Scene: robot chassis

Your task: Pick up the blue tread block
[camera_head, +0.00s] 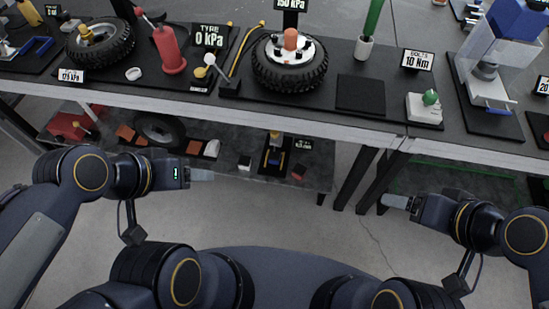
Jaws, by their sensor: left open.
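I cannot make out a clear blue tread block. Small blue parts show on a dark pad (273,161) on the lower shelf, and a blue piece (38,46) lies on the bench top at the far left. I cannot tell whether either is the block. My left gripper (205,175) is open and empty, in front of the lower shelf and left of the dark pad. My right gripper (393,201) is on the right, in front of the bench legs, apart from any object. Its fingers show edge-on, so their opening is hidden.
The long dark bench top (350,120) holds a tyre (290,72), a red pump (168,50), a black square mat (361,93) and a press (485,75). The lower shelf (225,170) holds another tyre and small blocks. The floor in front is clear.

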